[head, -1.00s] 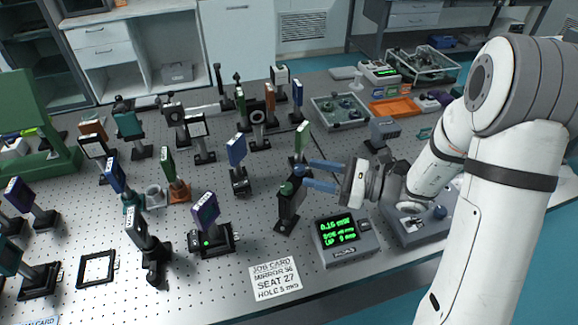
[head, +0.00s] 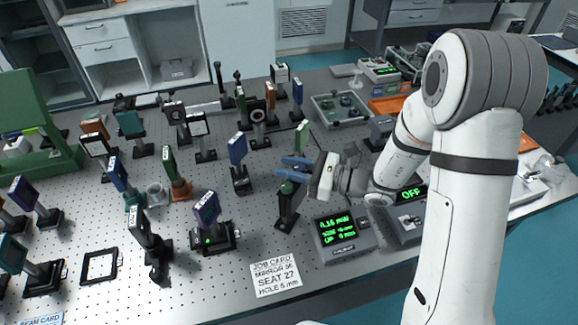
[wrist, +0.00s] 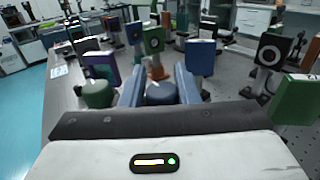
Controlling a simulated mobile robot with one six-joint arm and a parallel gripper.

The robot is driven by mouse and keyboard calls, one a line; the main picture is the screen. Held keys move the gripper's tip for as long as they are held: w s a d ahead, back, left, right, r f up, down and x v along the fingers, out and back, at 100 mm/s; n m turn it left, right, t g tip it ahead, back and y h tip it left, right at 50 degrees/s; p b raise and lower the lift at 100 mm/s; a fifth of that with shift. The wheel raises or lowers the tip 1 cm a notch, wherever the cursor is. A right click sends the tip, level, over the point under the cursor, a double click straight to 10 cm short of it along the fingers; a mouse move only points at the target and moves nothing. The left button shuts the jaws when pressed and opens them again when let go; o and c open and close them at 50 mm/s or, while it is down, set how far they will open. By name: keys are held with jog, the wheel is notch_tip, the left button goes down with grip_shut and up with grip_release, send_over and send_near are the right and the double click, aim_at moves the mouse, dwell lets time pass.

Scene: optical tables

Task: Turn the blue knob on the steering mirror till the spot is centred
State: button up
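The steering mirror (head: 287,209) is a dark upright mount on the near-middle of the table, beside the job card. Its green knob (head: 287,188) shows below my fingers in the head view and left of them in the wrist view (wrist: 97,94). The blue knob (wrist: 160,93) lies between my two blue fingers in the wrist view. In the head view my fingers hide it. My gripper (wrist: 160,88) is open around it, with a small gap at the left finger; contact at the right finger cannot be told. I see no light spot.
A meter (head: 340,232) with green digits, about 0.16 mW, stands just right of the mirror. A box reading OFF (head: 410,194) is under my arm. Several mounted optics crowd the left, including a purple one (head: 208,211). The job card (head: 275,276) lies in front.

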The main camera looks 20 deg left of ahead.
jog(key=c, duration=0.6)
jog(key=shift+o, duration=0.2)
jog(key=shift+w+d+m+t+h+b, duration=0.1)
jog(key=shift+m+t+h+b, duration=0.15)
jog(key=shift+m+t+b, duration=0.7)
jog(key=shift+w+a+m+t+h+b, duration=0.15)
jog(key=shift+m+t+h+b, duration=0.25)
jog(key=shift+t, duration=0.9)
jog(key=shift+w+d+m+t+h+b, duration=0.15)
jog(key=shift+m+t+b, duration=0.3)
jog(key=shift+m+t, duration=0.55)
jog(key=o, duration=1)
